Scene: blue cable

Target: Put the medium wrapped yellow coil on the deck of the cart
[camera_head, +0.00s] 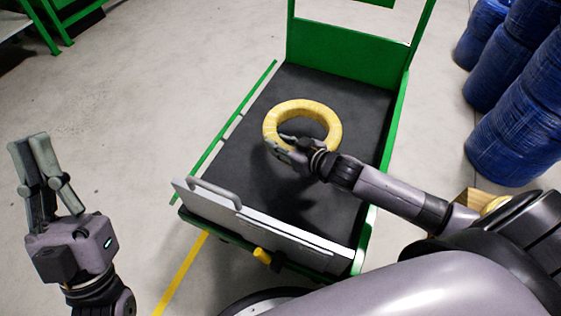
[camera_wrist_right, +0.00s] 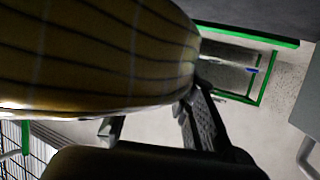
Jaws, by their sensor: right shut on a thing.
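The yellow wrapped coil (camera_head: 332,122) is a ring over the deck of the cart (camera_head: 262,118), a dark surface framed in green. My right gripper (camera_head: 283,146) is shut on the near side of the coil. A dark shadow shows on the deck below the gripper; I cannot tell whether the coil touches the deck. In the right wrist view the coil (camera_wrist_right: 90,55) fills the upper left, close to the fingers (camera_wrist_right: 155,130). My left gripper (camera_head: 32,148) is open and empty, over the floor left of the cart.
Large blue wrapped coils (camera_head: 515,135) stand in stacks at the right. A grey hinged panel with a handle (camera_head: 260,225) lies along the cart's near edge. A wooden piece with another yellow item (camera_head: 493,204) is partly hidden behind my right arm.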

